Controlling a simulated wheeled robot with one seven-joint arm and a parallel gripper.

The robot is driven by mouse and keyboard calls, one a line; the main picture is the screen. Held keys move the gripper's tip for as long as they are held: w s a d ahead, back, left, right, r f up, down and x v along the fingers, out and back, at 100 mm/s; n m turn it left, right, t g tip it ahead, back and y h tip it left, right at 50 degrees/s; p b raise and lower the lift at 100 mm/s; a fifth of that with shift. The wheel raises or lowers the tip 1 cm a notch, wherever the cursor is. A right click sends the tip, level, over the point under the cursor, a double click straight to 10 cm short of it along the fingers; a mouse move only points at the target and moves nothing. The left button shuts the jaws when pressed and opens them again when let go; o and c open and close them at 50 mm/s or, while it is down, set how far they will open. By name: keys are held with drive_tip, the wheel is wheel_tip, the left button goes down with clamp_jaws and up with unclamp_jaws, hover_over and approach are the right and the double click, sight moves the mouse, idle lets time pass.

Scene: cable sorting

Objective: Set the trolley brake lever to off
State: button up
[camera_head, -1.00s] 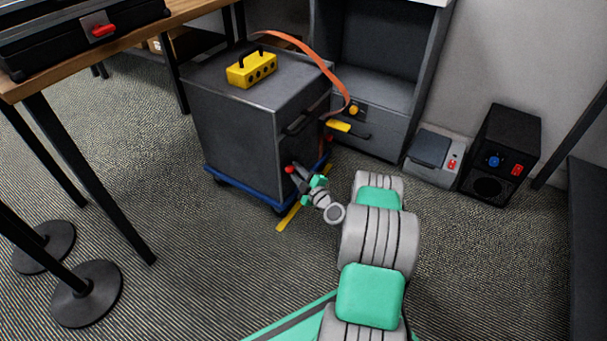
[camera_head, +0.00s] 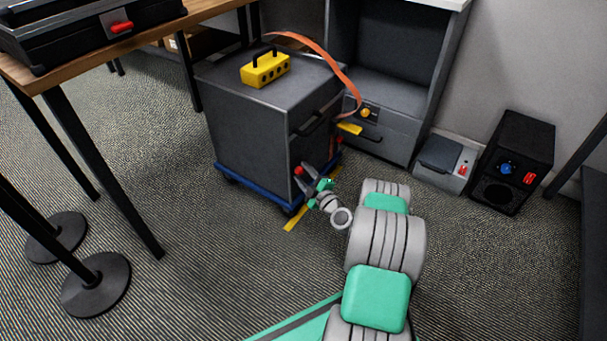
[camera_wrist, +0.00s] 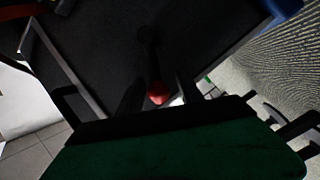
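The trolley (camera_head: 250,135) is a dark grey box on a blue wheeled base (camera_head: 255,195). Its brake lever's red knob (camera_head: 299,171) shows low at the box's front corner. In the wrist view the dark lever runs down to the red knob (camera_wrist: 157,93). My gripper (camera_head: 307,174) is at the lever. In the wrist view its two dark fingers (camera_wrist: 158,92) are apart, one on each side of the knob, with gaps visible. I cannot tell whether either finger touches it. The lever's marked positions are not readable.
A yellow socket box (camera_head: 265,69) sits on the trolley, and an orange strap (camera_head: 335,68) runs to the grey cabinet (camera_head: 390,90) behind. A table (camera_head: 60,75) and round-based posts (camera_head: 95,285) stand left. A black speaker-like box (camera_head: 512,160) stands right. Open carpet lies in front.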

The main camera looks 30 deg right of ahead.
drive_tip(key=shift+d, duration=0.25)
drive_tip(key=s+p, duration=0.2)
drive_tip(key=s, duration=0.5)
drive_tip(key=shift+s+d+p, duration=0.15)
drive_tip(key=shift+s+p, duration=0.2)
drive_tip(key=shift+s, duration=0.05)
drive_tip(key=shift+r, duration=0.1)
